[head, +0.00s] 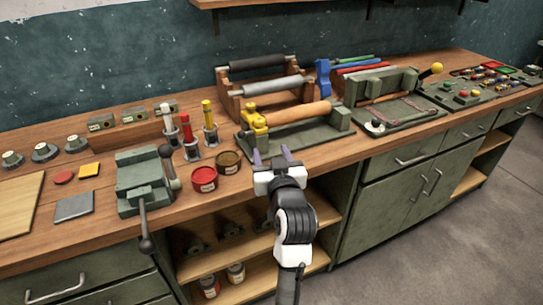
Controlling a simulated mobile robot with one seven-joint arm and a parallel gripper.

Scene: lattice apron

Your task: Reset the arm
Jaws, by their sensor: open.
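My gripper (272,157) is in the middle of the head view, at the front edge of the wooden workbench (330,152). The arm (296,225) comes up from the bottom of the view, in front of the bench's open shelf. The fingers point toward the green fixture (300,139) with a wooden roller (290,115). Whether the fingertips touch anything cannot be told from this view.
A red tin (203,179) and a dark yellow tin (229,162) stand left of my gripper. A green clamp (143,184) with a lever overhangs the front edge farther left. A roller rack (264,87) stands behind. Floor (480,230) is clear at right.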

